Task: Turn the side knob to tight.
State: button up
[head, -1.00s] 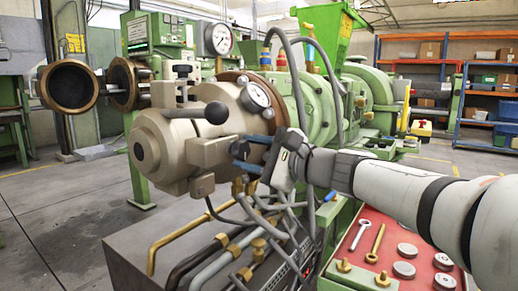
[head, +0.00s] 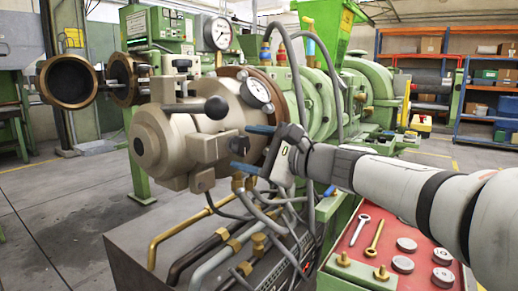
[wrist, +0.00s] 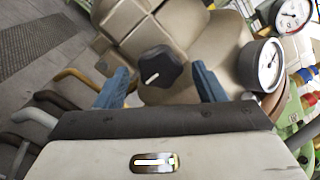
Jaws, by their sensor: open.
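The side knob (wrist: 158,68) is a dark lobed knob with a short white mark, on the side of the beige extruder head (head: 185,135). In the wrist view it sits between and just beyond the two blue fingertips, with a gap on each side. The white mark is slanted; no tight marking can be read. My gripper (wrist: 160,86) is open and empty, facing the knob. In the head view my gripper (head: 252,149) is at the right side of the head, one finger above and one below the knob (head: 239,146).
A lever with a black ball (head: 217,107) and a dial gauge (head: 256,93) are above the knob. Hoses and brass pipes (head: 175,232) run below. A red-topped bench (head: 350,255) holds tools and discs at the lower right. Open floor lies at left.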

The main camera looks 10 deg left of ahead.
jog(key=p+v, duration=0.1)
jog(key=v, duration=0.7)
jog(key=s+d+f+n+g+h+p, duration=0.1)
jog(key=s+d+n+h+p, duration=0.5)
jog(key=p, duration=0.8)
jog(key=s+d+f+n+g+h+p, duration=0.1)
jog(key=s+d+n+g+h+p, duration=0.2)
jog(key=s+d+n+h+p, duration=0.3)
jog(key=s+d+h+p, duration=0.4)
jog(key=d+p, duration=0.4)
jog(key=d, duration=0.1)
jog(key=shift+d+h+p, duration=0.25)
jog(key=shift+h+p, duration=0.05)
jog(key=shift+p, duration=0.1)
jog(key=shift+c, duration=0.3)
